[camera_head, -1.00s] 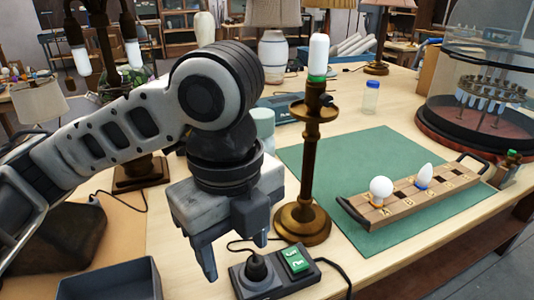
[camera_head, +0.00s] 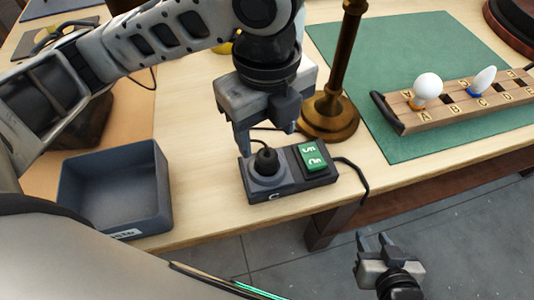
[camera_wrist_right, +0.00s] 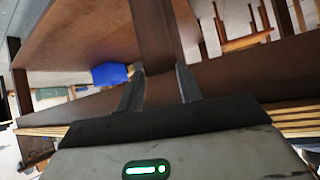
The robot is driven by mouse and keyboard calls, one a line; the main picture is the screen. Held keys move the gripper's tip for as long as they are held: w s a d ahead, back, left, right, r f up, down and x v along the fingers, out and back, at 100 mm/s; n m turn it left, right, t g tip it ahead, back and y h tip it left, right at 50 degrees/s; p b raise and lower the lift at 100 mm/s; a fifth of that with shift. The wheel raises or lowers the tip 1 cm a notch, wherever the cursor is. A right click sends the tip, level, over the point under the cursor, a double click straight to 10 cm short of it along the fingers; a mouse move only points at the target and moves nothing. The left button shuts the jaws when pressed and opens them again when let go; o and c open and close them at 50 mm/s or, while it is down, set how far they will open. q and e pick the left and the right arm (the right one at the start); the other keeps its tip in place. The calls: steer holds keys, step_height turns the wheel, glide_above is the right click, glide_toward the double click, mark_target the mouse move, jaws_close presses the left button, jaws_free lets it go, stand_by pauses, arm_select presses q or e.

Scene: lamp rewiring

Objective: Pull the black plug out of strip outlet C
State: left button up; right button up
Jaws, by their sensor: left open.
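The black plug (camera_head: 266,160) sits upright in outlet C of the dark power strip (camera_head: 296,185), near the table's front edge. A cord runs from the plug up behind the left gripper. A green switch (camera_head: 313,155) is on the strip's right half. My left gripper (camera_head: 262,145) is open, pointing down just above and behind the plug; I cannot tell if it touches it. My right gripper (camera_head: 371,238) is open and empty, low in front of the table. In the right wrist view its fingers (camera_wrist_right: 160,88) stand apart with nothing between them.
A brass lamp stand (camera_head: 330,115) stands right behind the strip. A blue-grey bin (camera_head: 118,190) is at the left. A wooden bulb rack (camera_head: 455,105) lies on the green mat (camera_head: 410,45). The strip's black cord (camera_head: 358,178) runs over the front edge.

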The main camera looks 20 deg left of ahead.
mark_target(267, 155)
arm_select(q)
step_height(267, 155, down, 7)
steer(key=shift+r+b, duration=0.15)
steer(key=shift+b, duration=0.4)
arm_select(e)
steer(key=shift+w+a+f, duration=0.1)
steer(key=shift+w+f, duration=0.1)
arm_select(q)
steer(key=c, duration=1.1)
steer(key=shift+o, duration=0.2)
arm_select(e)
steer(key=shift+a+r, duration=0.1)
arm_select(q)
steer(key=shift+r, duration=0.1)
